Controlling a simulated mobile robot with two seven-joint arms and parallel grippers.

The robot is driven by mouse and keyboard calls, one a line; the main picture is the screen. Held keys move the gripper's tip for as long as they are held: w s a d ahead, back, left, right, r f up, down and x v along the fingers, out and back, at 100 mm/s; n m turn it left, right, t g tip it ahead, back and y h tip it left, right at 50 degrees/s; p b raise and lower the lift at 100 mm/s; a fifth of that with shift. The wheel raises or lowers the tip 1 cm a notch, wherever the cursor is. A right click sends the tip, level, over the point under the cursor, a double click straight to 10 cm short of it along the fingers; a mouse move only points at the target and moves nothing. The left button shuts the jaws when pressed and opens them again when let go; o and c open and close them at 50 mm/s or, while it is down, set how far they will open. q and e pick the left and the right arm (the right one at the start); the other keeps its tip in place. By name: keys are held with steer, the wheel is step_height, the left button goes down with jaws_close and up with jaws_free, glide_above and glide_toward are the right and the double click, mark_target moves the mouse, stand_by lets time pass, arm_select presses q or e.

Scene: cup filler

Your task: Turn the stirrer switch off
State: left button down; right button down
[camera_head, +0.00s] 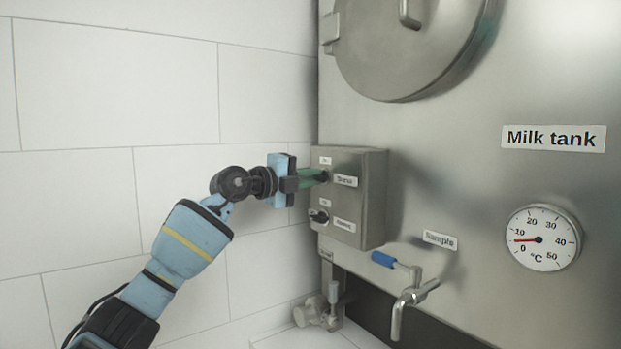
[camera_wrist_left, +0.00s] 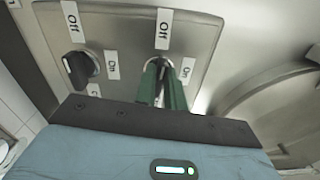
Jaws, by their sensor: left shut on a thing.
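A grey metal switch box (camera_head: 362,195) on the milk tank carries two dark rotary switches, one above the other. The label beside the upper one is blurred and may read "Stirrer". My left gripper (camera_head: 316,177) reaches the upper switch from the left, its green fingers shut on the knob. In the left wrist view, the gripper (camera_wrist_left: 160,80) has its fingers on either side of this knob, with an "Off" label (camera_wrist_left: 164,28) beyond it and an "On" label (camera_wrist_left: 187,70) to the right. The fingers mostly hide the knob, so its exact setting is unclear. My right gripper is not in view.
The lower switch (camera_head: 319,216) sits just below and shows in the wrist view as a black knob (camera_wrist_left: 79,68). A blue-handled sample tap (camera_head: 399,285), a dial thermometer (camera_head: 541,238) and a round hatch (camera_head: 410,45) are on the tank. White tiled wall stands left.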

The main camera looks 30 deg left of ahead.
arm_select(q)
steer(key=shift+n, duration=0.9)
steer(key=c, duration=1.5)
jaws_free()
steer(key=shift+v, duration=3.9)
